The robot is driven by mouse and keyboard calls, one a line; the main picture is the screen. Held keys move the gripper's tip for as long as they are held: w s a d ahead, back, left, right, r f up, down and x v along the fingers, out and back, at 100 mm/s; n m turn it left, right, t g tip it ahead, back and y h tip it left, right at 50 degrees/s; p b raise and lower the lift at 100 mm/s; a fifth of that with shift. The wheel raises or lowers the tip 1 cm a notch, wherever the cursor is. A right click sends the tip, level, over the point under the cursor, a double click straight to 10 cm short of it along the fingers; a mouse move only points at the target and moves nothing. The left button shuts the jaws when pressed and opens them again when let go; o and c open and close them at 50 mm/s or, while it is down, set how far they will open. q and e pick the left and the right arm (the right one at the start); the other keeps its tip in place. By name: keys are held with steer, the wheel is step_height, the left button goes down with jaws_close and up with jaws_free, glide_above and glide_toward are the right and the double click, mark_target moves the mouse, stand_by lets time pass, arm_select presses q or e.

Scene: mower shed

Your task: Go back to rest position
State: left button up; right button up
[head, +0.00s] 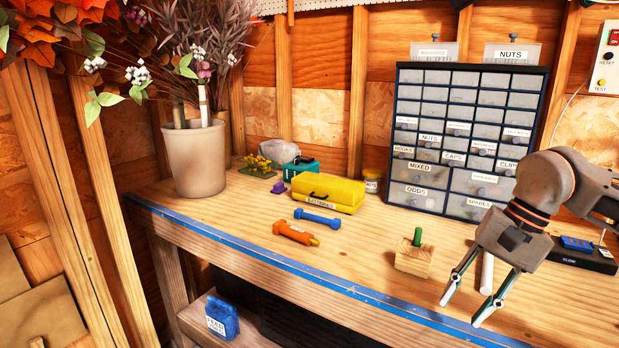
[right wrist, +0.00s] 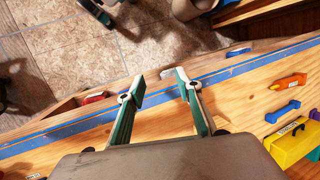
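My right gripper (head: 461,312) hangs over the front edge of the workbench (head: 350,262), at the right of the head view. Its two fingers are spread apart.
A wooden block with a green peg (head: 414,257) stands left of my right gripper. A drawer cabinet (head: 465,140) stands behind. The bench front middle is clear.

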steer(key=s+a+f+m+g+y, duration=0.25)
steer(key=a+y, duration=0.25)
steer(key=a, duration=0.6)
steer(key=s+a+f+m+g+y, duration=0.1)
steer(key=s+a+m+y, duration=0.25)
steer(key=a, duration=0.85)
steer(key=w+a+r+m+t+y, duration=0.15)
steer(key=a+m+t+y, duration=0.5)
steer(key=m, duration=0.85)
steer(key=w+d+f+m+t+h, duration=0.2)
steer(key=d+f+m+t+h, duration=0.4)
steer(key=m, duration=0.7)
steer(key=w+d+f+m+t+h, duration=0.2)
steer(key=d+f+m+t, duration=0.4)
steer(key=m, duration=0.6)
steer(key=s+d+f+m+g+h, duration=0.1)
steer(key=s+d+f+m+h, duration=0.1)
steer(key=s+f+m, duration=0.3)
steer(key=s+d+f+m+g+h, duration=0.1)
steer(key=s+d+f+m+h, duration=0.2)
steer(key=f, duration=0.9)
steer(key=s+d+f+m+g+h, duration=0.2)
steer(key=s+d+f+m+h, duration=0.1)
steer(key=s+d+f+m, duration=0.2)
step_height(320, 180, down, 4)
steer(key=shift+s+r+m, duration=0.1)
steer(key=shift+s+m, duration=0.9)
steer(key=shift+s, duration=0.2)
steer(key=shift+a, duration=0.1)
